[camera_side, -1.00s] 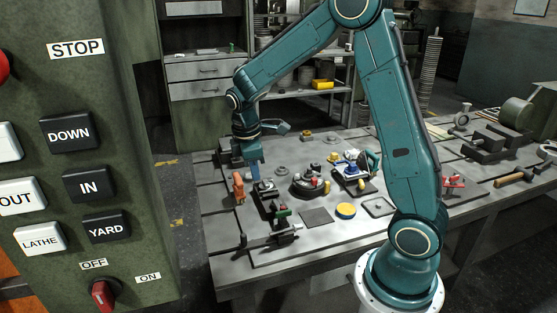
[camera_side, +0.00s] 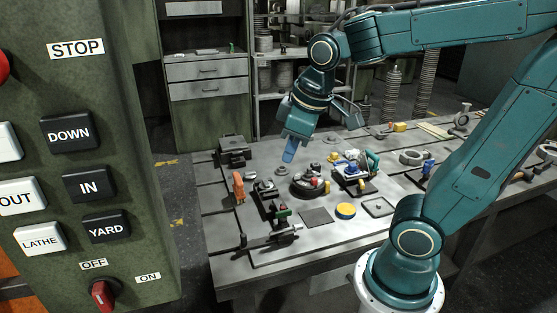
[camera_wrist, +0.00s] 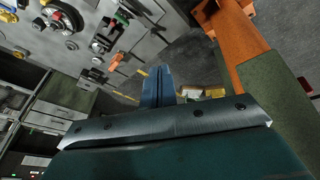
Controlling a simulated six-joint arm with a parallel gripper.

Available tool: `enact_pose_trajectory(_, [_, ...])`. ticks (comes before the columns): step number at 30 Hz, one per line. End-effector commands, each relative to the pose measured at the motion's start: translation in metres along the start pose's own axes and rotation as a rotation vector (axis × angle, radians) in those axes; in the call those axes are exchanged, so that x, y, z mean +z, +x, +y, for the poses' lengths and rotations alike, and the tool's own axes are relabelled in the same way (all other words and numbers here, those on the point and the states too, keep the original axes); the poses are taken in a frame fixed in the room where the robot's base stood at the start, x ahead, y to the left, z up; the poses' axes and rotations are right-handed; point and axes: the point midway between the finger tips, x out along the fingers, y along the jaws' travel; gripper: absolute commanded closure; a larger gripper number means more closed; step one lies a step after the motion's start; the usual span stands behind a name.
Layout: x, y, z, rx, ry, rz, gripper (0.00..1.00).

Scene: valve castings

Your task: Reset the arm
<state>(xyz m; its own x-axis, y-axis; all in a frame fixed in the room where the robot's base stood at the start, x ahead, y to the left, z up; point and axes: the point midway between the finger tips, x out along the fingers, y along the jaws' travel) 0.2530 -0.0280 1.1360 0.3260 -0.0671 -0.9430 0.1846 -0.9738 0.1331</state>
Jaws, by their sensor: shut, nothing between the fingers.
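My gripper (camera_side: 289,154) is in the air above the back part of the metal workbench (camera_side: 319,216) in the side view. Its blue fingers are together and hold nothing. In the wrist view the shut fingers (camera_wrist: 158,84) point out over the bench's edge and the floor. A round dark casting with red and yellow parts (camera_side: 311,184) lies on the bench below and in front of the gripper. It shows at the upper left of the wrist view (camera_wrist: 62,17).
On the bench are an orange clamp (camera_side: 239,187), a blue and white valve part (camera_side: 351,172), a yellow disc (camera_side: 345,211) and a dark square plate (camera_side: 316,216). A green control panel (camera_side: 85,150) stands at the left. Shelves and drawers (camera_side: 210,89) stand behind.

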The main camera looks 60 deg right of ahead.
Motion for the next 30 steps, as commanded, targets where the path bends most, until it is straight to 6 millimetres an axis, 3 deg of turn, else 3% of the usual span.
enact_pose_trajectory(6, [0.027,-0.02,-0.019,-0.016,0.101,0.082,1.0])
enact_pose_trajectory(15, [0.055,-0.032,-0.036,-0.043,0.205,0.155,1.0])
enact_pose_trajectory(30, [0.06,-0.033,-0.04,-0.05,0.225,0.165,1.0])
